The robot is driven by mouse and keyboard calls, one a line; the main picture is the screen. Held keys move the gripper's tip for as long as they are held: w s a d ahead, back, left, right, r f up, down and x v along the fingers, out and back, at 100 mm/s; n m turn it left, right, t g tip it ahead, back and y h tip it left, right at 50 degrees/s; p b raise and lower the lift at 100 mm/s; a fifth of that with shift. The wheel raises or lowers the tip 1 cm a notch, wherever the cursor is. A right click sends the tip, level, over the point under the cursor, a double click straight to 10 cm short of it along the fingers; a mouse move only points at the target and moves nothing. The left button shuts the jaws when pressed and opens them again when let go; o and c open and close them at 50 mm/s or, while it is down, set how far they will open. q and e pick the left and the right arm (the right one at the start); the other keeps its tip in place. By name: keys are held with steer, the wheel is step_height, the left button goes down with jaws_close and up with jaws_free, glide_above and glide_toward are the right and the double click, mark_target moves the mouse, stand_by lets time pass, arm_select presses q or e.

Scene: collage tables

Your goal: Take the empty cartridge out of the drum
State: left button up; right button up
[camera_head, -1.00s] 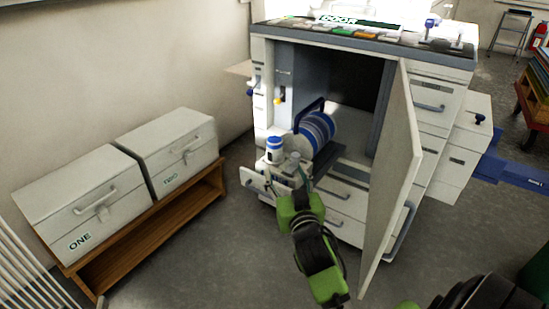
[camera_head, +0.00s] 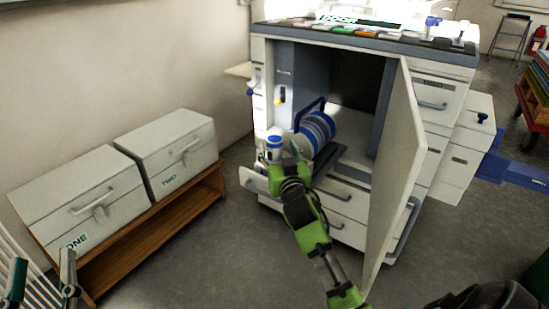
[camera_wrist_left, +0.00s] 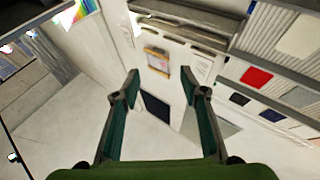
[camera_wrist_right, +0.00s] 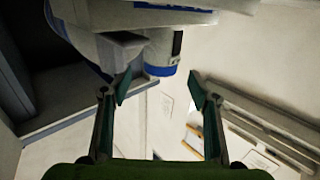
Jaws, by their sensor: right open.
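A drum (camera_head: 317,132) with blue and white bands and a blue handle lies on its side in the open cabinet. A small white bottle-like piece with a blue band (camera_head: 273,148) stands at its front left; I cannot tell whether it is the empty cartridge. My right gripper (camera_head: 294,156) is at the drum's front. In the right wrist view my right gripper (camera_wrist_right: 160,88) is open and empty, just short of a white and blue body (camera_wrist_right: 160,58) with a grey tab. My left gripper (camera_head: 42,284) is open and empty at the lower left, also in its wrist view (camera_wrist_left: 160,85).
The cabinet door (camera_head: 398,170) stands open right of my right arm. A drawer (camera_head: 258,181) sticks out below the drum. Two white boxes, ONE (camera_head: 75,197) and TWO (camera_head: 168,150), sit on a wooden bench (camera_head: 150,252) at left. The floor between is clear.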

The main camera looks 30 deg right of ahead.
mark_target(276, 145)
steer(key=b+x, duration=0.1)
steer(key=x, duration=0.2)
steer(key=shift+w+d+f, duration=0.1)
steer(key=shift+w+f, duration=0.05)
steer(key=shift+w, duration=0.05)
arm_select(q)
steer(key=s+r+t+h, duration=0.1)
steer(key=s+r+t, duration=0.2)
steer(key=r, duration=0.2)
steer(key=shift+s+a+r+t, duration=0.15)
steer(key=shift+s+r+t, duration=0.05)
steer(key=shift+t, duration=0.1)
arm_select(e)
jaws_close()
